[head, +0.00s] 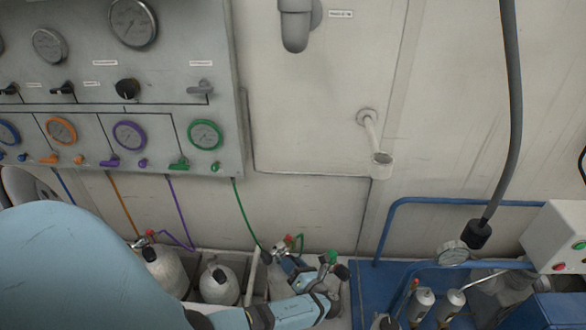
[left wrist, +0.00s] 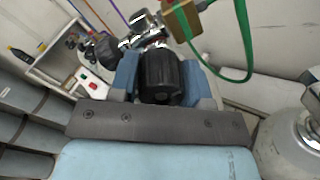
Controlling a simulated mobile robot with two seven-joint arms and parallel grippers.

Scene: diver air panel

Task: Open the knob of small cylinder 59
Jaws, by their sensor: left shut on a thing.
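My left gripper (head: 284,258) is low in the middle of the head view, beside a cylinder valve. In the left wrist view its two blue fingers (left wrist: 165,82) are shut on a ribbed black knob (left wrist: 160,72), one on each side. The knob sits on a chrome valve (left wrist: 150,38) with a brass fitting (left wrist: 183,18) and a green hose (left wrist: 245,45). The cylinder under this valve is mostly hidden by my gripper, and no number 59 can be read. My right gripper is not in view.
Two pale cylinders stand left of the gripper, one nearer the middle (head: 219,284). A grey panel (head: 226,95) with gauges hangs above. A blue frame (head: 460,201) and a white box (head: 560,238) with buttons stand at right. A grey cylinder (left wrist: 285,150) is close at right in the wrist view.

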